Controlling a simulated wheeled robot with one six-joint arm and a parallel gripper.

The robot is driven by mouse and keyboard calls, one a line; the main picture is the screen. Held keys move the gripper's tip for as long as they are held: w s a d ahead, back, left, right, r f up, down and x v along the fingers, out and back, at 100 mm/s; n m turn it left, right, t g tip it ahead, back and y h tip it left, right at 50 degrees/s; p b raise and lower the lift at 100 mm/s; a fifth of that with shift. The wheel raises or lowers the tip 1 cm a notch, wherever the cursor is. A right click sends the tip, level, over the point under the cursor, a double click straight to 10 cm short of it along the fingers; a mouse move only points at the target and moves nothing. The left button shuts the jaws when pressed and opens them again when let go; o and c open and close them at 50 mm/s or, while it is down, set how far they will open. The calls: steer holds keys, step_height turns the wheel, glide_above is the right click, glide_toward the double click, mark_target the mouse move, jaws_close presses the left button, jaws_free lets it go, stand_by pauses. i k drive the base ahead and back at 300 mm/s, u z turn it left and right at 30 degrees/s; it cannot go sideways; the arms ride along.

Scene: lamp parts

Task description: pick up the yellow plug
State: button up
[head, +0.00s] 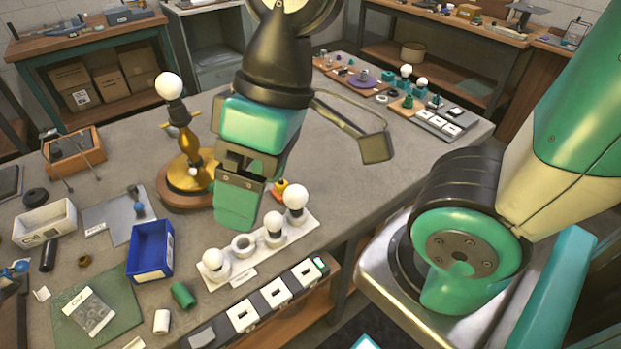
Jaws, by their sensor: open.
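A small yellow-orange piece with some red (281,189), which looks like the yellow plug, sits on the grey table just right of my gripper, behind the white bulb strip. It is partly hidden and too small to make out its shape. My gripper (245,187) is open and points down over the table, with nothing seen between its fingers. I cannot tell whether it touches anything or how high it is.
The white strip (262,248) with several bulbs stands close in front of my gripper. A brass lamp (187,165) with a bulb stands to the left. A blue bin (151,250) lies front left.

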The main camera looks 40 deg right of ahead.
mark_target(281, 186)
steer(key=z, duration=1.55)
steer(key=k, duration=0.65)
steer(key=u, duration=0.9)
steer(key=i, duration=0.95)
steer(key=z, duration=0.15)
steer(key=k, duration=0.4)
steer(key=u, duration=0.35)
steer(key=i, duration=0.35)
steer(key=z, duration=0.35)
